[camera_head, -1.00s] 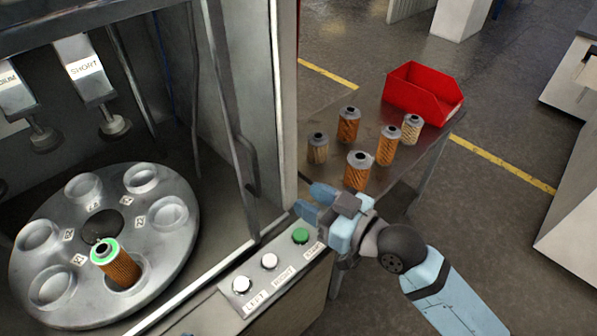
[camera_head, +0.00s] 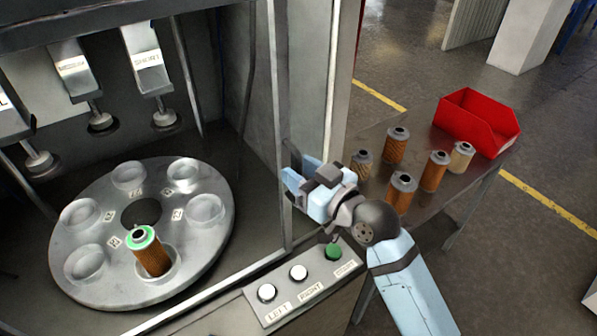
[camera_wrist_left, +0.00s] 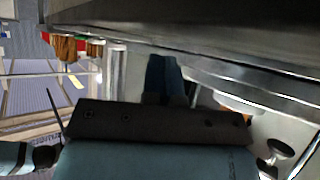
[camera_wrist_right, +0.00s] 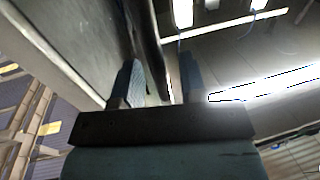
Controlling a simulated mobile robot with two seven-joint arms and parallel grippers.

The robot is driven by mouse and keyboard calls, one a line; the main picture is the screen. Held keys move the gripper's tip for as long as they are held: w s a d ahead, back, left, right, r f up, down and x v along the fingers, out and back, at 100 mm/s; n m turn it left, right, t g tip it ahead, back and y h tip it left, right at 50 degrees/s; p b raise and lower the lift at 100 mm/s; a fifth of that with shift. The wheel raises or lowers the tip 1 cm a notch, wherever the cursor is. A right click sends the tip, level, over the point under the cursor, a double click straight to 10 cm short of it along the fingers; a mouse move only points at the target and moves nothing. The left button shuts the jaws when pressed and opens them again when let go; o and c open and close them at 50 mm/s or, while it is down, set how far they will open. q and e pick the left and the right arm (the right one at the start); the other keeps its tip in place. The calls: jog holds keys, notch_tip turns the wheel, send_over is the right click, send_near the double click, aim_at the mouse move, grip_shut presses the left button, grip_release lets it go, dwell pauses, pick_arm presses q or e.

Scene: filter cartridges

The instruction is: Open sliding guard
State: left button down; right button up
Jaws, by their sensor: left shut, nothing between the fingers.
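The sliding guard is a clear panel with a grey upright frame (camera_head: 281,120) at the cabinet's front opening. Its dark handle (camera_head: 291,154) sits on that frame, and my right gripper (camera_head: 287,183) hides its lower part. In the right wrist view, the two blue fingers (camera_wrist_right: 158,85) stand apart, with a dark upright bar (camera_wrist_right: 150,45), likely the handle, between or just beyond them; contact cannot be told. My left gripper (camera_wrist_left: 162,75) shows only in its wrist view, shut and empty, beneath a grey metal edge.
Inside the cabinet stands a round turntable (camera_head: 75,238) holding one filter cartridge (camera_head: 151,254). A button panel (camera_head: 279,312) lies below my right gripper. A side table (camera_head: 428,210) at right bears several cartridges and a red bin (camera_head: 475,118).

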jog(key=shift+w+a, duration=0.2)
jog(key=shift+a, duration=0.05)
grip_shut()
